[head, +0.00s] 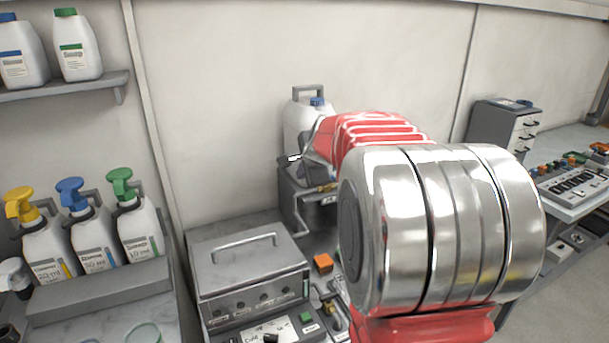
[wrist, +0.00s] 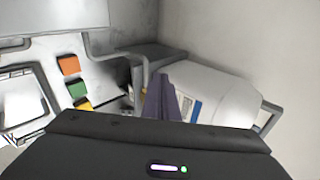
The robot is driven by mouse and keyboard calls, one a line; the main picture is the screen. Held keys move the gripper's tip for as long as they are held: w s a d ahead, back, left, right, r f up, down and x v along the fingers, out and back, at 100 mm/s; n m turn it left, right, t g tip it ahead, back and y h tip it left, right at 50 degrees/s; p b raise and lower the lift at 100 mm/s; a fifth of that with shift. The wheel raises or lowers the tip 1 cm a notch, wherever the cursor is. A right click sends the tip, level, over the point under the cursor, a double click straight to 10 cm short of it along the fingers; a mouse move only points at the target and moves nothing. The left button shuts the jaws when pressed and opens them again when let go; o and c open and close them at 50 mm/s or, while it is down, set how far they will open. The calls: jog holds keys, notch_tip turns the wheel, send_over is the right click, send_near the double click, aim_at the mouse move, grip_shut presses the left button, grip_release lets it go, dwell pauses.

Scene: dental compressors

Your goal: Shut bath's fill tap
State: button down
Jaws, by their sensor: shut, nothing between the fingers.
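The bath (head: 250,262) is a grey metal box with a lid handle and a row of front knobs, at the lower middle of the head view. A small brass-coloured fitting (head: 327,188), possibly the fill tap, shows beside my arm below a white jug (head: 300,122) with a blue cap. Its handle position is too small to tell. In the wrist view my gripper (wrist: 163,98) has its dark fingers together, empty, beside the white jug (wrist: 215,92). A thin yellowish piece (wrist: 146,72) shows just behind the fingertips, partly hidden. I cannot tell whether they touch it.
Orange (wrist: 68,65) and green (wrist: 77,88) blocks lie left of the fingers in the wrist view. A grey pipe (wrist: 97,45) bends close by. Pump bottles (head: 92,240) stand at the left of the head view. A drawer unit (head: 500,125) stands at the right.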

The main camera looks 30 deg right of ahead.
jog(key=c, duration=2.3)
grip_release()
jog(key=shift+s+a+r, duration=0.1)
jog(key=shift+a, duration=0.2)
jog(key=o, duration=0.5)
jog(key=s+a+r+n+y, duration=0.1)
jog(key=s+a+n, duration=0.3)
jog(key=a, duration=0.4)
jog(key=shift+a, duration=0.4)
jog(key=s+a+f+n+g+y, duration=0.1)
jog(key=s+a+f+n, duration=0.2)
jog(key=s+a+n, duration=0.5)
jog(key=s+a+f+n+g, duration=0.2)
jog(key=s+a+n, duration=0.7)
jog(key=s, duration=1)
jog(key=a+f, duration=0.1)
jog(key=a, duration=0.2)
jog(key=shift+f+y, duration=0.35)
jog(key=shift+y, duration=0.05)
jog(key=shift+s+a, duration=0.1)
jog(key=shift+s, duration=0.05)
